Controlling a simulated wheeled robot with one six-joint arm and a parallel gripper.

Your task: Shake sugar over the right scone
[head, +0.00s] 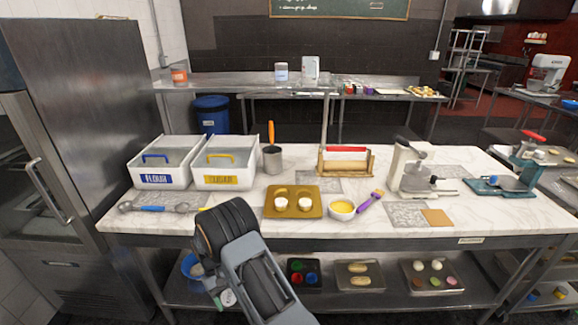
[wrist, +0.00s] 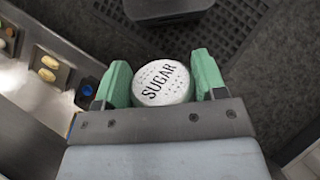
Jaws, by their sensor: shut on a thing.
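The right scone (head: 305,204) sits on a gold tray (head: 293,214) on the marble worktop, with the left scone (head: 281,204) beside it. Both look pale on top. In the wrist view, my gripper (wrist: 164,80) has its green fingers shut on the sides of a sugar shaker (wrist: 163,83). The shaker's white, perforated lid reads SUGAR and faces the camera. In the head view, my arm hangs in front of the worktop, and the end of the shaker (head: 228,297) shows low, below the table's front edge. Most of the gripper is hidden there behind my arm.
A bowl of yellow filling (head: 342,208) and a purple-handled brush (head: 370,201) lie right of the tray. Flour (head: 158,181) and sugar (head: 228,181) bins stand behind left. The lower shelf (head: 331,297) holds several trays.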

